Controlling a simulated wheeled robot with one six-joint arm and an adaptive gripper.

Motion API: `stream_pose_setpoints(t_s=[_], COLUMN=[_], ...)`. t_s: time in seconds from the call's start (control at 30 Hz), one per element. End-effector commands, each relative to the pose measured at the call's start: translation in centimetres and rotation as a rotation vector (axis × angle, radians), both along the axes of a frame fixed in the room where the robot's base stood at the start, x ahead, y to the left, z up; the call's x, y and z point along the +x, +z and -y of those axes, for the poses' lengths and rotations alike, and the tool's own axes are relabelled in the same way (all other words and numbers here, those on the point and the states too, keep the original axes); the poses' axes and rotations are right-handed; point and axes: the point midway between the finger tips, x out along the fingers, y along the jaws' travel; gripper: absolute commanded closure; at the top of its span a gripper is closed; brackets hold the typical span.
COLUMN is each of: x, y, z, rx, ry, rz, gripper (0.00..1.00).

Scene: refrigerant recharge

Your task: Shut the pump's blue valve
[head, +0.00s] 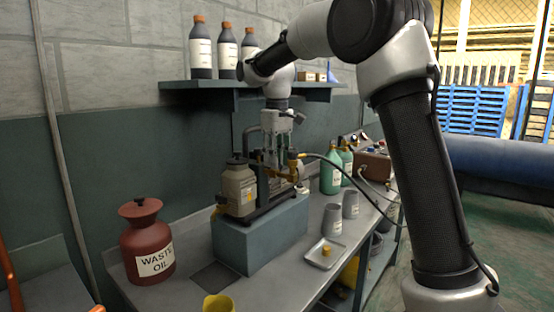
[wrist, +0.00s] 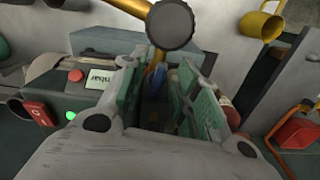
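The pump (head: 240,188) is a beige and dark unit on a blue-grey block, against the wall side of the bench. My gripper (head: 271,160) points down over the pump's right part, close to its brass fittings (head: 294,158). In the wrist view my gripper (wrist: 158,95) has its two green-padded fingers apart. A small blue part (wrist: 154,76), which looks like the blue valve's handle, shows in the gap between them. I cannot tell whether either finger touches it. The valve is not clearly visible in the head view, where the gripper covers that area.
A red waste-oil can (head: 147,238) stands left of the block (head: 262,234). Grey cups (head: 332,219), a small tray (head: 313,254) and green bottles (head: 331,172) stand to the right. A shelf (head: 215,86) with dark bottles (head: 202,52) is above. A dark hose (head: 345,172) runs right from the pump.

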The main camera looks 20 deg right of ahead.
Motion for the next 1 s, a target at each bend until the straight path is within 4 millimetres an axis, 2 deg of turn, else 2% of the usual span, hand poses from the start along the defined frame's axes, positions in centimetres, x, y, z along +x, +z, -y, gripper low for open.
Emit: stream_pose_setpoints(t_s=[0.3, 0.47, 0.77, 1.0], x=[-0.01, 0.0, -0.02, -0.07], y=[-0.37, -0.35, -0.33, -0.32], z=[0.0, 0.01, 0.01, -0.08], rx=[0.0, 0.0, 0.0, 0.0], ry=[0.0, 0.0, -0.008, -0.083], rz=[0.0, 0.001, 0.001, 0.001], gripper=[0.71, 1.0, 1.0, 1.0])
